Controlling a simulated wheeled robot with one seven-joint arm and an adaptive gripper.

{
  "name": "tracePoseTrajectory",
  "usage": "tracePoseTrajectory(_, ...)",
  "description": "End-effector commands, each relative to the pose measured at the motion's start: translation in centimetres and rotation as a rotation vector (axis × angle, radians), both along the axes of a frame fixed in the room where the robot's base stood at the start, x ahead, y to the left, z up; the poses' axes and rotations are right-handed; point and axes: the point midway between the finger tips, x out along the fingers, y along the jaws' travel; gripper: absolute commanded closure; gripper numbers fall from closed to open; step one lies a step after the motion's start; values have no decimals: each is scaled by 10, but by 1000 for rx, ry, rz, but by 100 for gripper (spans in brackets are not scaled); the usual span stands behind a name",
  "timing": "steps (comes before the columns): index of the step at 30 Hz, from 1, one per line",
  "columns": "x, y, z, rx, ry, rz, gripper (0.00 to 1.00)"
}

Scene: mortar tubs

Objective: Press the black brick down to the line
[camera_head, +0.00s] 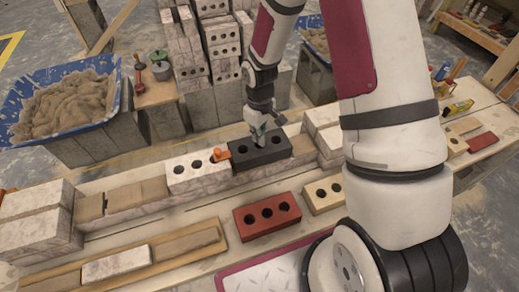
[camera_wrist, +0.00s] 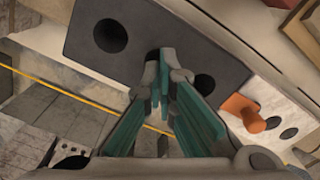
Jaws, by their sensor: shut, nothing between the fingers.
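The black brick (camera_head: 262,152) with three holes lies in the wall course on the bench, between a white three-hole brick (camera_head: 198,172) on its left and pale bricks on its right. My gripper (camera_head: 260,132) is shut and points down at the top of the black brick, near its middle. In the wrist view the shut teal fingertips (camera_wrist: 160,75) are over the black brick (camera_wrist: 150,35) at its middle hole; contact cannot be told. A yellow line (camera_wrist: 60,86) runs along the brick's far side there. An orange piece (camera_head: 221,154) sits at the joint with the white brick.
A red three-hole brick (camera_head: 267,216) and a cream brick (camera_head: 325,193) lie in front of the wall. A blue tub of mortar (camera_head: 65,98) and stacked blocks (camera_head: 208,50) stand behind. My arm covers the right part of the bench.

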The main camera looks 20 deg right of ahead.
Motion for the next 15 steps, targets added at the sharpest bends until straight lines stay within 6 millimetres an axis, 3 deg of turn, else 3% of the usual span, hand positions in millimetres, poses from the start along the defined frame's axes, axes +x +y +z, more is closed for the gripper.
tracePoseTrajectory(15,0,0,-13,0,1,0,100)
